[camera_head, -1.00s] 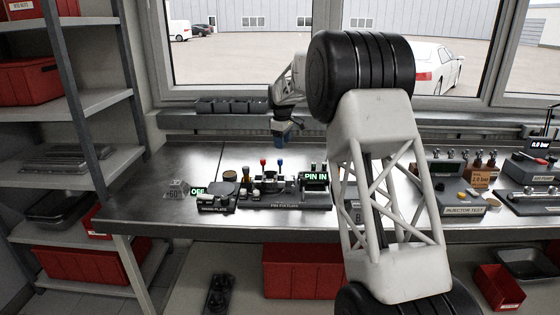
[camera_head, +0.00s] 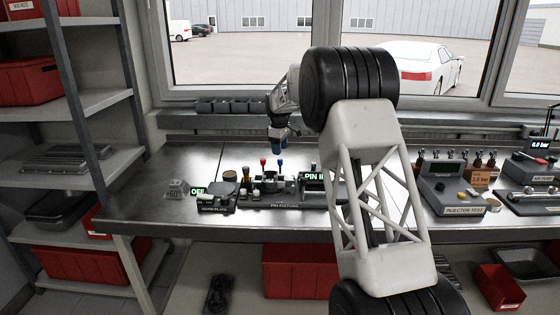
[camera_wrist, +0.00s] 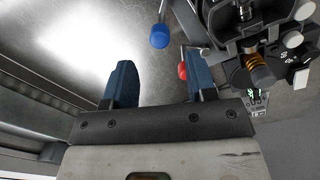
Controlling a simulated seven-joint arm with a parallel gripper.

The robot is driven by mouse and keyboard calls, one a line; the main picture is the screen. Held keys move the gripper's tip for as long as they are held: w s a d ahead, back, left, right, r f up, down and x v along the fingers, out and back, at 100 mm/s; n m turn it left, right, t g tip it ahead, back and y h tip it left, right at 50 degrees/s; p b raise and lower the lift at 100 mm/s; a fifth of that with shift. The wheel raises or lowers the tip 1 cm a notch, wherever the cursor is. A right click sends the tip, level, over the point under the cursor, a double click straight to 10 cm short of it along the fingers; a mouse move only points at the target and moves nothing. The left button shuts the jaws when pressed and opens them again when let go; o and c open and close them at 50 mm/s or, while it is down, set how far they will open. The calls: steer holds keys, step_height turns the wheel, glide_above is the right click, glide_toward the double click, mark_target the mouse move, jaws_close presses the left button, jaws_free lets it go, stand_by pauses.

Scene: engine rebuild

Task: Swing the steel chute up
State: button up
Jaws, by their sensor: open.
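The pin fixture (camera_head: 288,206) stands on the bench, with a red-knobbed lever (camera_head: 263,162) and a blue-knobbed lever (camera_head: 280,161) rising at its back. My gripper (camera_head: 279,147) hangs just above and behind these knobs, its blue fingers apart and empty. In the wrist view the open gripper (camera_wrist: 158,78) has the blue knob (camera_wrist: 160,37) beyond its fingertips and the red knob (camera_wrist: 182,71) beside the right finger. A narrow grey steel bar (camera_wrist: 187,18) runs along the fixture's edge there; I cannot tell whether it is the steel chute. No chute is clearly identifiable in the head view.
A green "PIN IN" display (camera_head: 313,176) is partly hidden by my arm. An "OFF" display (camera_head: 197,191) stands at the left. The injector tester (camera_head: 462,195) is at the right. The bench (camera_head: 140,205) is bare at the left; a window is behind.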

steer(key=shift+w+f, duration=0.15)
steer(key=shift+f, duration=2.8)
steer(key=c, duration=0.9)
steer(key=shift+c, duration=0.2)
